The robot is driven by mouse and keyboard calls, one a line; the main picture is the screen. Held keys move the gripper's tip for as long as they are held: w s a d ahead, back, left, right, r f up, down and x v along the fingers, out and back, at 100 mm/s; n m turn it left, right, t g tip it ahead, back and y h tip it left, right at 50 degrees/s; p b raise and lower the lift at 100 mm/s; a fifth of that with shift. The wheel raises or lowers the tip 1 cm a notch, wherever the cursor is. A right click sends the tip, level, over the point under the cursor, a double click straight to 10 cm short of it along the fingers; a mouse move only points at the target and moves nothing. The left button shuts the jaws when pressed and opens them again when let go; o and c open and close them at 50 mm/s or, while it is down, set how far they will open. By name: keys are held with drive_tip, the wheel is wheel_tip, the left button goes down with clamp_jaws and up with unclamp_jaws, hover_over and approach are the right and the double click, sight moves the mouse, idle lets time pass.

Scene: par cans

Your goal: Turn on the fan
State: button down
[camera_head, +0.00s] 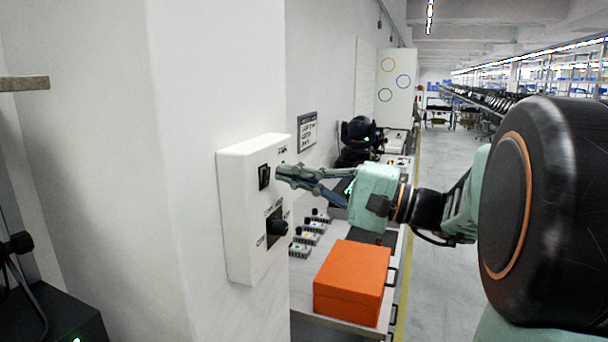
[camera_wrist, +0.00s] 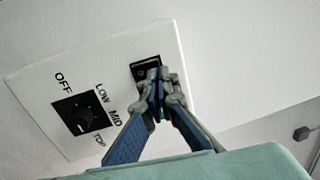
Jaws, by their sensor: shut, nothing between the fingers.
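A white control box (camera_head: 238,208) is fixed to the wall in the head view. It carries a black rocker switch (camera_head: 264,177) in its upper part and a black rotary knob (camera_head: 277,228) below. In the wrist view, the knob (camera_wrist: 84,116) has the labels OFF, LOW, MID and TOP around it. My gripper (camera_head: 281,174) is shut and empty, with its fingertips right at the rocker switch. In the wrist view, the fingertips (camera_wrist: 155,76) overlap the switch (camera_wrist: 146,68) and hide part of it. I cannot tell whether they touch it. No fan is recognisable.
An orange box (camera_head: 351,283) stands on a table below my arm, with several small devices (camera_head: 309,237) beside it. A dark machine (camera_head: 360,140) is farther back along the wall. An open aisle (camera_head: 440,190) runs to the right.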

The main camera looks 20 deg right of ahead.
drive_tip(key=shift+w+a, duration=0.4)
drive_tip(key=shift+a, duration=0.1)
drive_tip(key=shift+w+a+r+g+h+p, duration=0.15)
drive_tip(key=shift+a+r+g+h+p, duration=0.15)
drive_tip(key=shift+r+p, duration=0.2)
drive_tip(key=shift+f, duration=0.25)
